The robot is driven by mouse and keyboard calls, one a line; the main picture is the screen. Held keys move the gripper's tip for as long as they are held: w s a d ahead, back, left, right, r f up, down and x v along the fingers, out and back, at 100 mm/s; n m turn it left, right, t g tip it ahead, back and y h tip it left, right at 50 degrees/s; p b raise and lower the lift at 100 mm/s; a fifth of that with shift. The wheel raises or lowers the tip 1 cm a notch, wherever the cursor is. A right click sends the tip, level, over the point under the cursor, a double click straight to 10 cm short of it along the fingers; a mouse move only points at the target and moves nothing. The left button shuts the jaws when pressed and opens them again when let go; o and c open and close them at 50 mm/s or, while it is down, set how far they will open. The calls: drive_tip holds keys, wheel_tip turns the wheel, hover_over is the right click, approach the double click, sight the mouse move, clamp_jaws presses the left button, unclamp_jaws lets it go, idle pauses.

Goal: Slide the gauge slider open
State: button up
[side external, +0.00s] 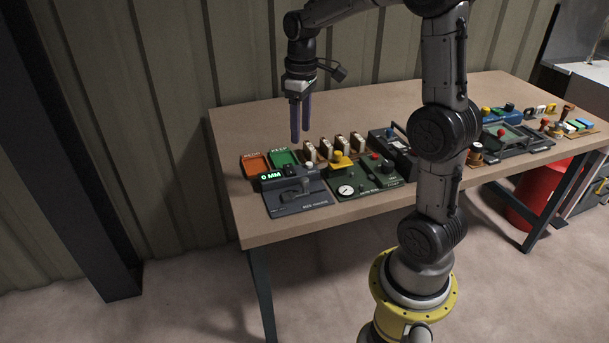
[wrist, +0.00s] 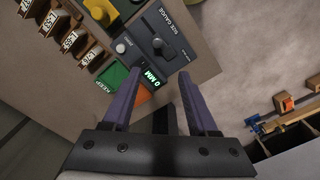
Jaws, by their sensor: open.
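The size gauge (side external: 297,192) is a dark grey box at the left front of the table, with a lit green display (side external: 270,176) that reads 0 MM. Its slider (side external: 291,196) is a dark handle on the top face, and it also shows in the wrist view (wrist: 162,47). A pale round knob (side external: 289,169) sits near the display. My gripper (side external: 300,138) hangs above and behind the gauge, fingers pointing down, touching nothing. In the wrist view my gripper (wrist: 158,100) is open and empty, with the gauge beyond the fingertips.
An orange tray (side external: 255,164) and a green tray (side external: 284,157) lie behind the gauge. Several tagged blocks (side external: 327,149) stand in a row behind a green panel (side external: 363,180) with a dial and knobs. Bare tabletop (side external: 250,125) lies at the back left.

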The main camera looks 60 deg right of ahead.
sight(305, 179)
drive_tip(key=f, duration=1)
drive_tip(key=d+f, duration=0.1)
drive_tip(key=f, duration=0.3)
drive_tip(key=shift+s+f, duration=0.25)
drive_tip(key=shift+f, duration=0.15)
clamp_jaws()
idle(0.8)
